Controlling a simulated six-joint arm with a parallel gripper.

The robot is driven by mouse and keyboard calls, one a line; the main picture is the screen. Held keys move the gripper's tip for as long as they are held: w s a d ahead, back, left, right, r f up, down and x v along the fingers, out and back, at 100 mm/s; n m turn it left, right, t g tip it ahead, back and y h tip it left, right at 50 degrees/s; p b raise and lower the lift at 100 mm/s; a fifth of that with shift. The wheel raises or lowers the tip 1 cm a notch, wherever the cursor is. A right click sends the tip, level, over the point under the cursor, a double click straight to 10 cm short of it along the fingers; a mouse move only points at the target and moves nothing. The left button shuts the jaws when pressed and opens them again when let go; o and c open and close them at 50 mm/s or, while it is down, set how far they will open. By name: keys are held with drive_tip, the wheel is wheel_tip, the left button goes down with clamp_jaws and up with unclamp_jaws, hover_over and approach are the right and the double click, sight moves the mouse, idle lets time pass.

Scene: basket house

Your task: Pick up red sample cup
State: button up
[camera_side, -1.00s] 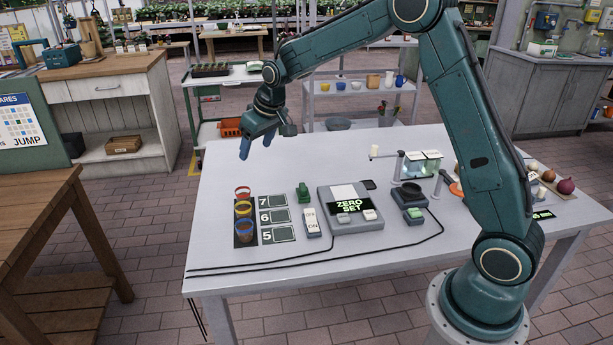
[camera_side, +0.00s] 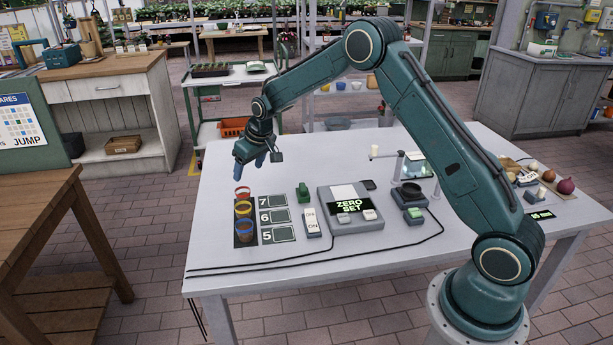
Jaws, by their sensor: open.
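The red sample cup (camera_side: 242,193) stands at the far end of a row of cups on a dark strip (camera_side: 236,241) on the grey table. A yellow cup (camera_side: 243,208) and a blue cup (camera_side: 244,226) stand nearer in the same row. My gripper (camera_side: 249,171) is open and points down, above and slightly to the right of the red cup. Its fingers are apart from the cup, and nothing shows between them.
Label cards 7, 6 and 5 (camera_side: 278,217) lie right of the cups. A black cable (camera_side: 330,262) runs along the front. The table's left margin is clear.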

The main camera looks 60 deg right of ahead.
sight(243, 190)
drive_tip(key=shift+x, duration=2.8)
drive_tip(key=shift+x, duration=2.6)
drive_tip(key=c, duration=1)
drive_tip(key=shift+r, duration=0.2)
drive_tip(key=shift+c, duration=0.2)
wheel_tip(243, 190, up, 20)
drive_tip(key=shift+f, duration=0.2)
